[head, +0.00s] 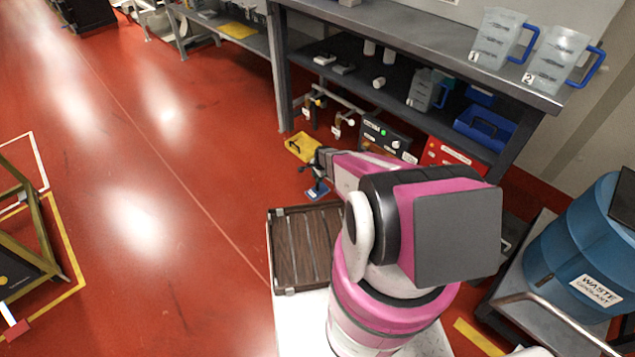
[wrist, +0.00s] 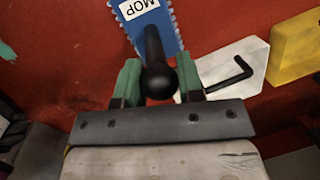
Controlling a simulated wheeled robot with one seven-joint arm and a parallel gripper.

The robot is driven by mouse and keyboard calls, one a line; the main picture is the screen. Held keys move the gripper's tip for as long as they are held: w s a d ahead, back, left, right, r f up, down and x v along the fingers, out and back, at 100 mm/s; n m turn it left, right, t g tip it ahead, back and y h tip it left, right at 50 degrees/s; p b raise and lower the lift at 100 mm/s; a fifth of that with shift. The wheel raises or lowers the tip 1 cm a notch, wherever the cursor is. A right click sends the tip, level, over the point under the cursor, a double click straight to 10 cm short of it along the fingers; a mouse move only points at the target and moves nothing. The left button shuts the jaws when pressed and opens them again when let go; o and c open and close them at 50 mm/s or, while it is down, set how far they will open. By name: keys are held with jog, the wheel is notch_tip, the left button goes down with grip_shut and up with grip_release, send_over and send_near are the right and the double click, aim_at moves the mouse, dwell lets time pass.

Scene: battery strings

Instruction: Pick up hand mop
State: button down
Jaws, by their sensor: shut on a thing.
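The hand mop (wrist: 146,22) has a blue head with a white label reading MOP and a black handle with a round knob end. In the wrist view my gripper (wrist: 155,82) has its green-padded fingers on both sides of the black handle and is shut on it. In the head view the blue mop head (head: 317,190) shows just below my gripper (head: 318,172), low over the red floor. I cannot tell whether the head touches the floor. Most of the handle is hidden in the head view.
A yellow object (head: 301,147) lies on the floor beyond my gripper. A white plate with a black bent handle (wrist: 235,72) is beside the mop. A grey workbench (head: 420,40) with a lower shelf stands behind. A blue waste coolant drum (head: 590,245) is at right. Open floor lies left.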

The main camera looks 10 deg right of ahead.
jog(key=shift+r, duration=0.75)
notch_tip(320, 180, up, 2)
jog(key=shift+r, duration=0.25)
jog(key=s+a+r, duration=0.7)
jog(key=s+a, duration=0.1)
jog(key=shift+a, duration=0.25)
